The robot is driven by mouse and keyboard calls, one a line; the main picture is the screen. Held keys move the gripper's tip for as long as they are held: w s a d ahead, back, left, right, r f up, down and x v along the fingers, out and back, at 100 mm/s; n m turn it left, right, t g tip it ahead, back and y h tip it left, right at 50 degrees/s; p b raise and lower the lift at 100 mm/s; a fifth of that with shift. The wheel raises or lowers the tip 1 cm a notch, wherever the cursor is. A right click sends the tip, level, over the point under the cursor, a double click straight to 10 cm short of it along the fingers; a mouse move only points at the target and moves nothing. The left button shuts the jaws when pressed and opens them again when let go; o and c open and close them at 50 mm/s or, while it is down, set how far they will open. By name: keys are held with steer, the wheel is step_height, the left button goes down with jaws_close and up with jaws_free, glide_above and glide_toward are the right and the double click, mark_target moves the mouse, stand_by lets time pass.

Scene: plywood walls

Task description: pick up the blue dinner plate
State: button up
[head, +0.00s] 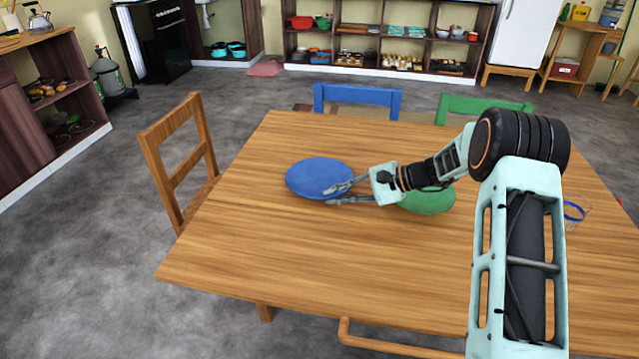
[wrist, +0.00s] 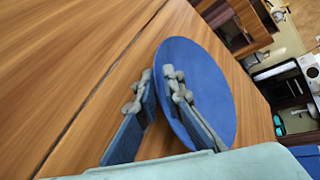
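The blue dinner plate (head: 312,176) lies on the wooden table, left of my arm. It also shows in the wrist view (wrist: 207,80), just beyond my fingers. My gripper (head: 328,195) is at the plate's near right rim, reaching in from the right. In the wrist view my gripper (wrist: 159,76) has its fingers apart, with a gap between the tips. One finger overlaps the plate and the other is outside its edge, with the rim between them. I cannot tell whether either finger touches the plate.
A green plate (head: 430,201) lies right of the blue one, partly behind my wrist. The wooden table (head: 260,250) is clear at the front left. Wooden (head: 180,150), blue (head: 357,93) and green (head: 485,104) chairs stand around it. A small blue-rimmed item (head: 574,211) is at the right.

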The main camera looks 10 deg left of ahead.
steer(key=shift+a+f, duration=0.2)
steer(key=shift+a, duration=0.05)
jaws_close()
steer(key=shift+r, duration=0.15)
